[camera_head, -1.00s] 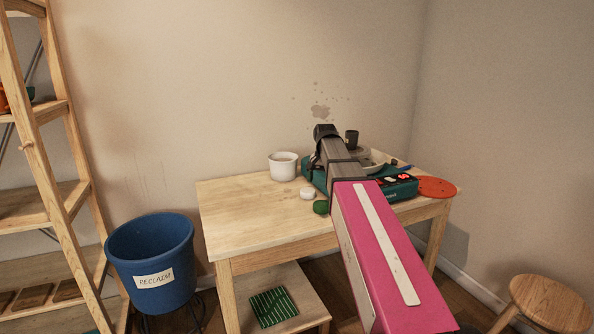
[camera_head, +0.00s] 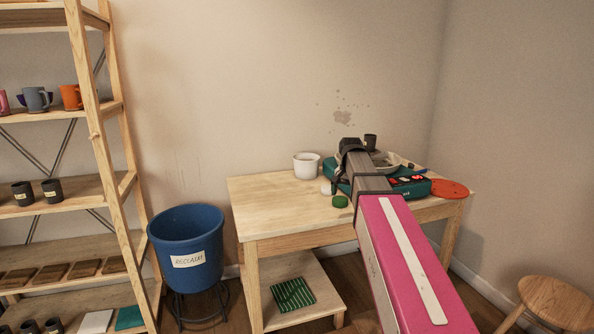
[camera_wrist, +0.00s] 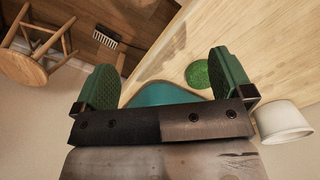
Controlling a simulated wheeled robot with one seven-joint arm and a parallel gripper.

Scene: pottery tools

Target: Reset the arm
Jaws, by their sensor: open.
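My arm (camera_head: 405,255), pink with a white stripe, reaches from the lower right over the table. Its far end covers part of the teal pottery wheel (camera_head: 412,189). In the head view the fingertips are hard to make out. In the wrist view my gripper (camera_wrist: 165,82) has its two green fingers wide apart, with nothing held between them. Beyond the fingers are a round green thing (camera_wrist: 197,73) and part of the teal wheel (camera_wrist: 160,94). A white pot (camera_wrist: 281,121) shows right of the fingers.
The wooden table (camera_head: 285,207) holds a white pot (camera_head: 306,166), a small green thing (camera_head: 340,201) and an orange disc (camera_head: 449,189). A blue bucket (camera_head: 186,245) stands left of it. A shelf (camera_head: 100,140) is at far left, a stool (camera_head: 553,302) at lower right. The table's left part is clear.

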